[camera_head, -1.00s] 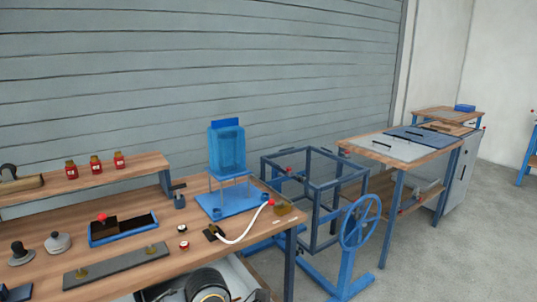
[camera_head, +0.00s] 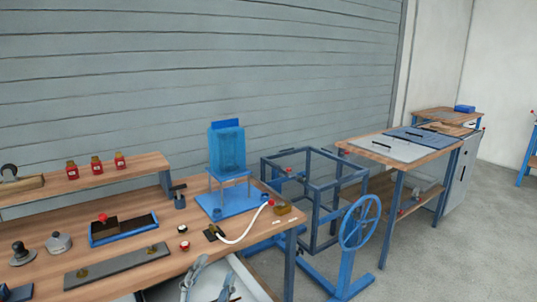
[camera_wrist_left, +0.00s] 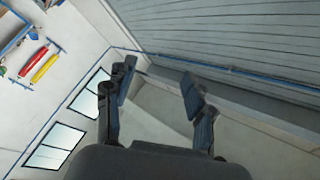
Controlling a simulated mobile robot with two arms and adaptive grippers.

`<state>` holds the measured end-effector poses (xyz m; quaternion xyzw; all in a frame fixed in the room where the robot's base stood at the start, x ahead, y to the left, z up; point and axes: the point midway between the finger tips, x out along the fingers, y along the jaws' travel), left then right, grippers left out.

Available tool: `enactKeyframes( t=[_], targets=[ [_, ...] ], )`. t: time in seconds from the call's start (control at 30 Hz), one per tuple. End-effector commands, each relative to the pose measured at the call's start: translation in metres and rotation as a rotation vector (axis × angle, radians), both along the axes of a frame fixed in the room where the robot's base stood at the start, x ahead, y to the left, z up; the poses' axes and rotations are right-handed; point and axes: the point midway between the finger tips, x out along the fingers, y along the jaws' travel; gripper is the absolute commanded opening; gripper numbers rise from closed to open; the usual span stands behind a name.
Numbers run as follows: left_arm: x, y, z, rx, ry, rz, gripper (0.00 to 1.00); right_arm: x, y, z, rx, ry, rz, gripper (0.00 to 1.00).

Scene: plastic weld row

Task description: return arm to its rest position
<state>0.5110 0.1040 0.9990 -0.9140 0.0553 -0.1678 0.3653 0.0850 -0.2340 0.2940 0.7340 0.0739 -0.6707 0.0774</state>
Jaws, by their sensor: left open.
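The rest of the left arm is cut off by the frame. My right gripper is in neither view.
A wooden workbench (camera_head: 140,268) carries a blue tank stand (camera_head: 227,150), a blue tray (camera_head: 122,229) and a grey bar (camera_head: 117,266). A blue handwheel (camera_head: 360,222) and an open frame (camera_head: 315,185) stand to its right.

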Motion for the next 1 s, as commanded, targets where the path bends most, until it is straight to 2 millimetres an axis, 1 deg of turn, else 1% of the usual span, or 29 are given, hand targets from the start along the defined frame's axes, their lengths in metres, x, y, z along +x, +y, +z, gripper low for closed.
enactKeyframes(
  t=[0.03, 0.07, 0.1, 0.17, 0.2, 0.27, 0.3, 0.37, 0.4, 0.47, 0.5, 0.57, 0.6, 0.77, 0.8, 0.97, 1.0],
  targets=[
    [-0.002, 0.023, -0.031, -0.07, 0.14, 0.071, 0.54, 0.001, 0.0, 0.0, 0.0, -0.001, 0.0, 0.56],
    [-0.005, 0.037, -0.05, -0.109, 0.225, 0.113, 0.54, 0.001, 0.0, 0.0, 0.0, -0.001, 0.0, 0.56],
    [-0.011, 0.052, -0.076, -0.157, 0.338, 0.164, 0.54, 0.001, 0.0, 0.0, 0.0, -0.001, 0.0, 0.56],
    [-0.027, 0.071, -0.114, -0.221, 0.507, 0.233, 0.54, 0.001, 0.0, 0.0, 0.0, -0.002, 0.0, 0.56],
    [-0.041, 0.081, -0.139, -0.258, 0.617, 0.275, 0.54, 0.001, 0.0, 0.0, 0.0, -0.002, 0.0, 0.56],
    [-0.065, 0.092, -0.172, -0.305, 0.772, 0.327, 0.54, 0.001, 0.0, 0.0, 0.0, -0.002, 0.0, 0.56],
    [-0.081, 0.097, -0.19, -0.33, 0.863, 0.355, 0.54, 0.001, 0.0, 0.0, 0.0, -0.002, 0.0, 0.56],
    [-0.105, 0.102, -0.213, -0.359, 0.985, 0.388, 0.54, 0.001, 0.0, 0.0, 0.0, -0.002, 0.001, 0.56],
    [-0.12, 0.104, -0.225, -0.375, 1.06, 0.406, 0.54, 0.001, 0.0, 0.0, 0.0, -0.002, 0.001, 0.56],
    [-0.143, 0.105, -0.241, -0.394, 1.161, 0.429, 0.54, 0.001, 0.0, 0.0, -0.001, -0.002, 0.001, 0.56],
    [-0.158, 0.105, -0.249, -0.405, 1.224, 0.442, 0.54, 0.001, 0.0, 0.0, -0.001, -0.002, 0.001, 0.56],
    [-0.18, 0.105, -0.26, -0.418, 1.312, 0.457, 0.54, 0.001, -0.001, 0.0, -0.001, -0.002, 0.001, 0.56],
    [-0.194, 0.105, -0.266, -0.425, 1.37, 0.468, 0.54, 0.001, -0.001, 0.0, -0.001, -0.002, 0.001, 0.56],
    [-0.249, 0.102, -0.283, -0.445, 1.581, 0.494, 0.54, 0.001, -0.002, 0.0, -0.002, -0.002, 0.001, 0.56],
    [-0.24, 0.101, -0.294, -0.44, 1.574, 0.494, 0.54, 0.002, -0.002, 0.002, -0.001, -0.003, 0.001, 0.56],
    [-0.23, 0.1, -0.334, -0.433, 1.587, 0.498, 0.54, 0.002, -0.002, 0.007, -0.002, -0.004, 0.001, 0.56],
    [-0.229, 0.099, -0.345, -0.431, 1.592, 0.499, 0.54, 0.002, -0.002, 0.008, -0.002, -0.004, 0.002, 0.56]
  ],
)
